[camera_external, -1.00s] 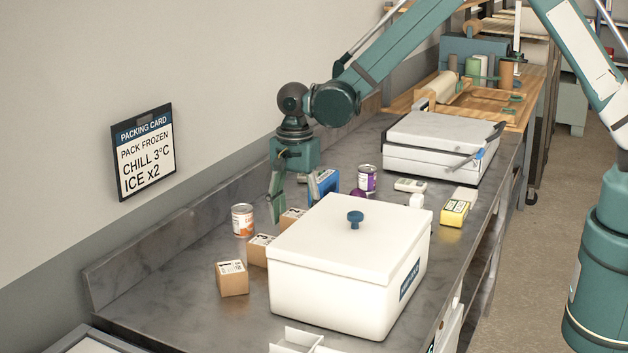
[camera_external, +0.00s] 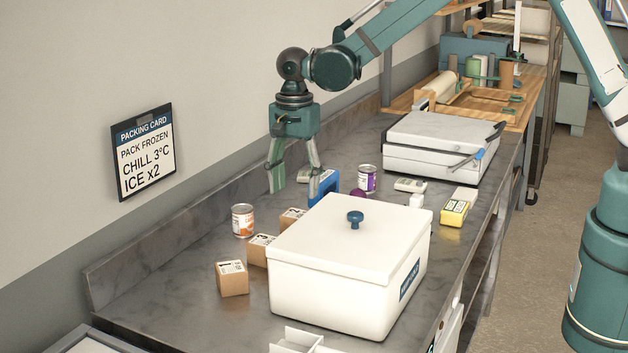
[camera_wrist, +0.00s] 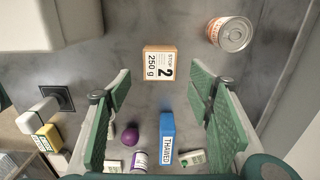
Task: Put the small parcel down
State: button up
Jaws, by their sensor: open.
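Three small brown cardboard parcels stand on the grey counter beside the white lidded box. The farthest parcel (camera_external: 293,219) stands apart below my gripper (camera_external: 297,182). In the wrist view a parcel marked "STOP 2, 250 g" (camera_wrist: 161,64) lies beyond my fingertips (camera_wrist: 160,85), with nothing between the fingers. My gripper is open and empty, hanging above the counter. The other parcels are the middle one (camera_external: 259,250) and the nearest one (camera_external: 232,280).
The white lidded box (camera_external: 345,268) stands just right of the parcels. A can (camera_external: 242,220) stands left of them. A blue block marked "THAWED" (camera_wrist: 167,138), a purple ball (camera_wrist: 130,136) and a purple can (camera_external: 367,178) stand farther back. The counter's left front (camera_external: 165,290) is clear.

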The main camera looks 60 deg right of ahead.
jog(key=shift+r, duration=1.95)
jog(key=s+d+r+n+t, duration=0.2)
jog(key=s+d+r+n, duration=0.3)
jog(key=s+r, duration=0.45)
jog(key=s+d+r+n+t, duration=0.1)
jog(key=s+d+r+n, duration=0.4)
jog(key=s+r, duration=0.4)
jog(key=s+d+n+t, duration=0.2)
jog(key=s+d+n, duration=0.2)
jog(key=s, duration=0.7)
jog(key=s+d+f+n+t, duration=0.1)
jog(key=s+d+n, duration=0.3)
jog(key=s, duration=0.8)
jog(key=shift+s+d+f+t, duration=0.2)
jog(key=shift+s+f+t, duration=0.1)
jog(key=shift+t, duration=0.3)
